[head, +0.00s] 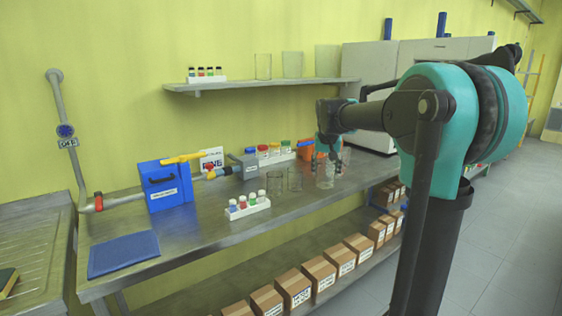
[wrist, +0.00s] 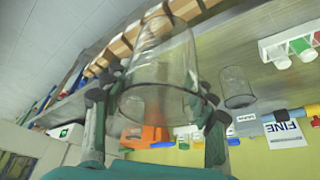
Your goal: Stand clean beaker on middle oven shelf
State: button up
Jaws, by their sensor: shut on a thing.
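My gripper (head: 330,160) is over the right part of the steel bench. In the wrist view my gripper (wrist: 158,110) has its fingers on either side of a clear glass beaker (wrist: 162,65) and is shut on it. The same beaker shows in the head view (head: 324,177), partly behind the fingers. I cannot tell whether its base touches the bench. The beaker looks clear, with no contents that I can make out. No oven shelf can be made out; white cabinets (head: 430,52) stand at the back right, partly behind my arm.
Two clear glass vessels (head: 275,184) (head: 295,179) stand left of the held beaker. A white rack (head: 250,209) of capped vials is in front. A wall shelf (head: 225,87) holds more glassware. Cardboard boxes (head: 320,272) line the lower shelf. Open floor (head: 510,220) is at right.

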jog(key=s+d+f, duration=0.1)
jog(key=s+f, duration=0.1)
jog(key=f, duration=0.9)
jog(key=s+d+f+n, duration=0.1)
jog(key=s+f, duration=0.2)
jog(key=f, duration=0.9)
jog(key=s+d+f+n, duration=0.1)
jog(key=s+f, duration=0.1)
jog(key=f, duration=1)
jog(key=shift+s+y, duration=0.25)
jog(key=shift+y, duration=0.15)
